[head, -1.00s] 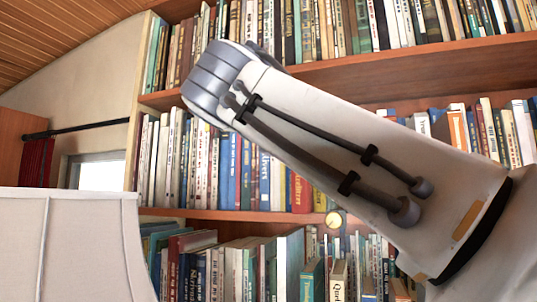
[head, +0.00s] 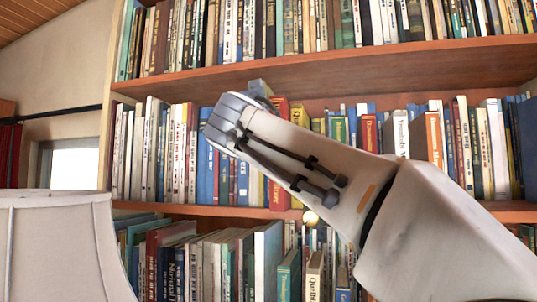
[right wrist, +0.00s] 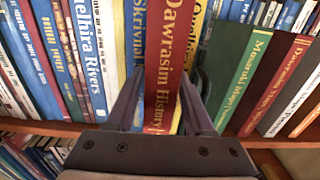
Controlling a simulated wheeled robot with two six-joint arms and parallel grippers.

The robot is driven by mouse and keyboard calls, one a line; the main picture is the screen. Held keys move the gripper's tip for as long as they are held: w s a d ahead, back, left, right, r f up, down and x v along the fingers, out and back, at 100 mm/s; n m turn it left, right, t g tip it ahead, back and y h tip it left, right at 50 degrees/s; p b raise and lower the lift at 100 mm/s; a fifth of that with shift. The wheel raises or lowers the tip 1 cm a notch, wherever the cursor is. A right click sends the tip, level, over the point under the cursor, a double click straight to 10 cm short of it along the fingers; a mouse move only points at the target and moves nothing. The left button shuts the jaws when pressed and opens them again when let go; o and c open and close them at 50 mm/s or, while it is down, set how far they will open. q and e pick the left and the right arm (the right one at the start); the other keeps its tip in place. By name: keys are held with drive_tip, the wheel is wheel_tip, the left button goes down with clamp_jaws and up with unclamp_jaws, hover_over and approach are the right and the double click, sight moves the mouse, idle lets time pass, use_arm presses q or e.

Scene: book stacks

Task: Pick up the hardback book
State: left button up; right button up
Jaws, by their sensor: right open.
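In the right wrist view a red hardback book (right wrist: 168,60) with yellow spine lettering stands upright, its spine towards me. My right gripper (right wrist: 161,82) is open, with one finger on each side of this book's lower spine. I cannot tell whether the fingers touch it. In the head view my right arm reaches across the shelf from the right, and its own links hide the fingertips. A red book (head: 279,197) shows partly behind the wrist there; I cannot tell if it is the same one. My left gripper is in no view.
Yellow books stand close to the red one, and a green book (right wrist: 239,75) leans at its right. Packed shelves lie above and below, with a wooden shelf board (head: 330,72) over the arm. A pale lampshade (head: 60,245) stands at the lower left.

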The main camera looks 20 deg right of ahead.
clamp_jaws()
drive_tip(key=shift+r, duration=0.15)
idle(1.1)
